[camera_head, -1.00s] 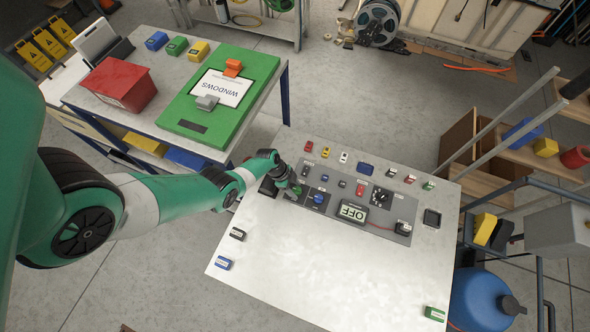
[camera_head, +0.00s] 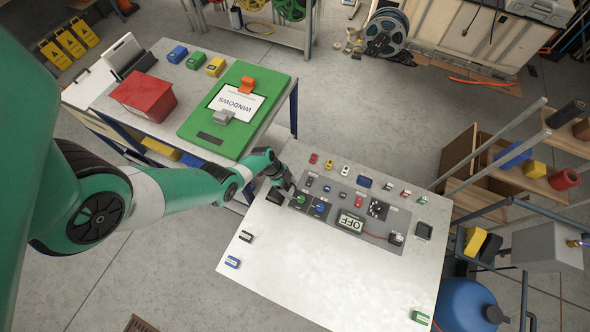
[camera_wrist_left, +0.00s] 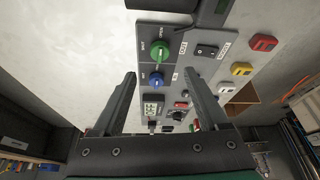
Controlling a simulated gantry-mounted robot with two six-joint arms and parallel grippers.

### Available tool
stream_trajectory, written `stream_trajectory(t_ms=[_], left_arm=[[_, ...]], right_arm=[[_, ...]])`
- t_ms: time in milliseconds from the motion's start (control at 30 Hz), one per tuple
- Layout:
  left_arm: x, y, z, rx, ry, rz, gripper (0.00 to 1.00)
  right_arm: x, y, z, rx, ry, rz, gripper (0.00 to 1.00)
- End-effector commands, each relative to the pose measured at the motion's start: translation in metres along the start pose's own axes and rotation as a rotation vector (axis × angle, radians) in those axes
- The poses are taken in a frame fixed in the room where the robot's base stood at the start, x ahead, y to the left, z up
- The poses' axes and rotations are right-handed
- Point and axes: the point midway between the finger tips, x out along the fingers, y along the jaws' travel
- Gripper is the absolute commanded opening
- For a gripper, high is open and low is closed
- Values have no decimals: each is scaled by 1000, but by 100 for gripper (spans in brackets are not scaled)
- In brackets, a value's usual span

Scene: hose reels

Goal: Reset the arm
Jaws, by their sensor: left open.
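My left arm comes in from the left in the head view. Its gripper (camera_head: 286,188) is at the left end of the grey control panel (camera_head: 372,237) on the pale table. In the left wrist view my left gripper (camera_wrist_left: 160,76) is open, with nothing between its two fingers. A green knob (camera_wrist_left: 160,54) and a blue knob (camera_wrist_left: 155,79) show beyond the gap, apart from the fingers. In the head view the green knob (camera_head: 300,199) is just right of the gripper and the blue knob (camera_head: 320,208) is farther right. A display (camera_head: 351,223) reads OFF. My right gripper is not seen.
A green board (camera_head: 206,139) and a red box (camera_head: 145,94) sit on the table behind left. A shelf rack and a blue tank (camera_head: 466,306) stand at the right. The front of the panel table (camera_head: 315,275) is mostly clear.

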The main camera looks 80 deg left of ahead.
Motion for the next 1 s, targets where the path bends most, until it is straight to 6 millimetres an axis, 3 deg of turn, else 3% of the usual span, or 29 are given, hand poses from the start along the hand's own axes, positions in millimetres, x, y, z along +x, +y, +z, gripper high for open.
stream_trajectory(t_ms=[33,133,800,867,967,1000], left_arm=[[-11,0,-2,-2,0,0,76],[-15,0,0,-1,0,1,76],[-13,2,-3,11,0,5,76],[-10,3,-16,48,2,12,76],[-11,-8,-64,172,19,1,76],[-15,-19,-90,230,35,-27,76]], right_arm=[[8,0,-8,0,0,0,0],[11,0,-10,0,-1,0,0],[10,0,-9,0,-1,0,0],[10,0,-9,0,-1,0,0],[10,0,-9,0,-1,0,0],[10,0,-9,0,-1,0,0]])
